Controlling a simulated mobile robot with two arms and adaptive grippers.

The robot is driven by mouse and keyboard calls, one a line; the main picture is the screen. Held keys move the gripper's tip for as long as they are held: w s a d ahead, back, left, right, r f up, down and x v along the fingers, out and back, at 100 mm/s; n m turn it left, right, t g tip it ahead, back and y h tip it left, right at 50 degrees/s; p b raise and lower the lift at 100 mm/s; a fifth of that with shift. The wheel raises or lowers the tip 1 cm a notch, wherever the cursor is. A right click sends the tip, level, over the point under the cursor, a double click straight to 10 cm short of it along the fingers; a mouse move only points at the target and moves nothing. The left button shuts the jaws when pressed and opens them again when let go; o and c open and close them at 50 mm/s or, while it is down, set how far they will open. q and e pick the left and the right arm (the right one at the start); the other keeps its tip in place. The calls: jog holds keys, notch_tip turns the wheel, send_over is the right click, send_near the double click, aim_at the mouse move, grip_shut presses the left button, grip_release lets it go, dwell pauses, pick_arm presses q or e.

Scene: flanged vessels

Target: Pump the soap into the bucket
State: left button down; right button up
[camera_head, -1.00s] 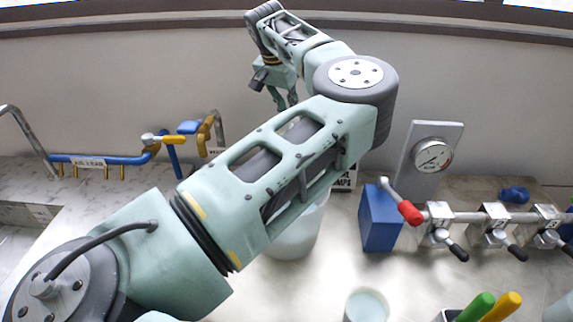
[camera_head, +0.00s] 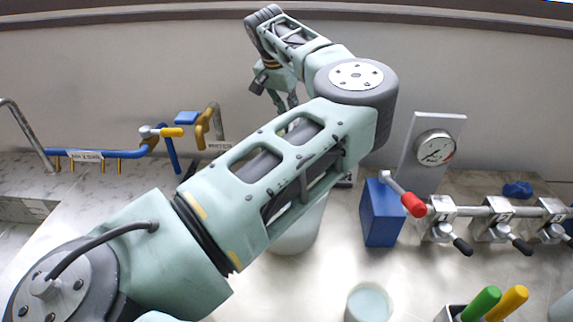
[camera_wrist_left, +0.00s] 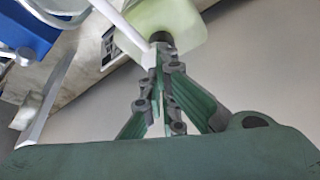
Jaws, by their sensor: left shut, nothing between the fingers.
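My left gripper (camera_head: 290,103) hangs past the elbow of my left arm near the back wall, fingers shut and empty. In the left wrist view its fingertips (camera_wrist_left: 160,50) meet close to the dark collar of a pale yellow-green soap bottle (camera_wrist_left: 168,18); I cannot tell whether they touch it. A pale straight bar (camera_wrist_left: 118,22) runs beside the collar, perhaps the pump spout. In the head view a pale container (camera_head: 297,236) is mostly hidden behind my left arm. An open pale cup (camera_head: 368,303) stands at the front; I cannot tell which vessel is the bucket. My right gripper is not visible.
A blue box (camera_head: 381,212) stands right of the pale container. Beyond it are a gauge panel (camera_head: 434,148), a red-handled lever (camera_head: 413,204) and clamp valves (camera_head: 497,221). Blue piping (camera_head: 120,153) is at left. A holder with green and yellow handles (camera_head: 484,303) is at front right.

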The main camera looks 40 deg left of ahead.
pick_arm(q)
jog(key=shift+r+p, duration=1)
jog(key=shift+r, duration=0.6)
notch_tip(320, 180, up, 6)
jog(key=p, duration=0.4)
dwell(0.4)
